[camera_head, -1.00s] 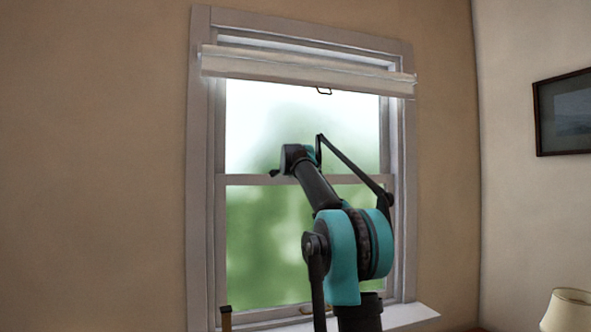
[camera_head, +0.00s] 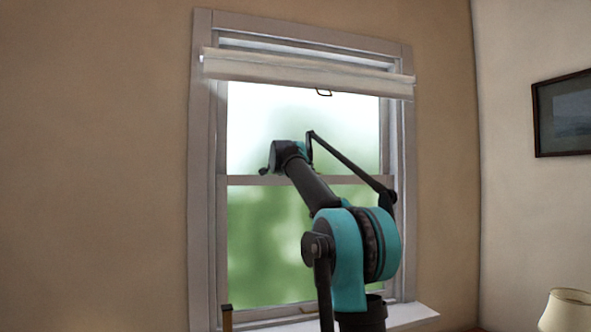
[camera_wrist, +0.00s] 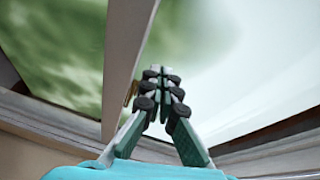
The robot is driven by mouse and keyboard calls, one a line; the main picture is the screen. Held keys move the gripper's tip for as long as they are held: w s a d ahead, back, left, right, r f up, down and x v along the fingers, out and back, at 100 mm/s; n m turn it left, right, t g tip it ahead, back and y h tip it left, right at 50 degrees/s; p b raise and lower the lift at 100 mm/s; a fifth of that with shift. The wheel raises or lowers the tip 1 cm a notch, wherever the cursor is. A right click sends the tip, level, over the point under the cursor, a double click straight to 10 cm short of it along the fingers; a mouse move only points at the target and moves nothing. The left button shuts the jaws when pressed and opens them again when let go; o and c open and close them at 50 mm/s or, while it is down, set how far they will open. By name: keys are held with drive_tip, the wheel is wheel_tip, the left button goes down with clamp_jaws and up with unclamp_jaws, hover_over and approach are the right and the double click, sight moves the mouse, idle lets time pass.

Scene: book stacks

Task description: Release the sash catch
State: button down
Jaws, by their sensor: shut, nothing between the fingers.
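The window's meeting rail (camera_head: 238,180) runs across the middle of the sashes; it also shows in the wrist view (camera_wrist: 124,55), running steeply across the picture. A small brass-coloured piece, seemingly the sash catch (camera_wrist: 130,93), sits at the rail's edge, just left of my fingers and partly hidden by them. My gripper (camera_wrist: 159,72) is shut and empty, its fingertips together beside the rail. I cannot tell whether it touches the brass piece. In the head view my wrist is in front of the rail, left of the window's centre, and the catch cannot be made out.
A rolled blind (camera_head: 310,73) with a small pull ring (camera_head: 324,93) hangs across the window top. The window frame (camera_head: 201,180) borders the panes, with a white sill (camera_head: 412,314) below. A lamp (camera_head: 568,312) stands at lower right. A framed picture (camera_head: 565,113) hangs on the right wall.

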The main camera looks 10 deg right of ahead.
drive_tip(key=a, duration=0.2)
drive_tip(key=s+a, duration=0.1)
drive_tip(key=a, duration=0.2)
drive_tip(key=shift+s+a+r, duration=0.2)
drive_tip(key=shift+a+r, duration=0.05)
drive_tip(key=shift+a, duration=0.1)
drive_tip(key=s+a+f+n+g+y, duration=0.1)
drive_tip(key=s+a+f+n+y, duration=0.35)
drive_tip(key=f, duration=0.65)
drive_tip(key=s+a+f+n+g+y, duration=0.1)
drive_tip(key=s+f+n+g+y, duration=0.1)
drive_tip(key=s+f+n, duration=0.7)
drive_tip(key=s+a+f+n+g+y, duration=0.1)
drive_tip(key=s+a+f+n+y, duration=0.2)
drive_tip(key=f, duration=1)
drive_tip(key=s+d+f+n+g+h, duration=0.1)
drive_tip(key=s+d+f+g, duration=0.3)
drive_tip(key=s+f, duration=1.3)
drive_tip(key=s+d+f+n+g+h, duration=0.1)
drive_tip(key=s+d+f+g+h, duration=0.3)
drive_tip(key=s+f, duration=1.4)
drive_tip(key=s+d, duration=0.1)
drive_tip(key=d, duration=0.3)
drive_tip(key=shift+s+d+f+g, duration=0.15)
drive_tip(key=shift+s+d+g, duration=0.1)
drive_tip(key=shift+s+g, duration=0.1)
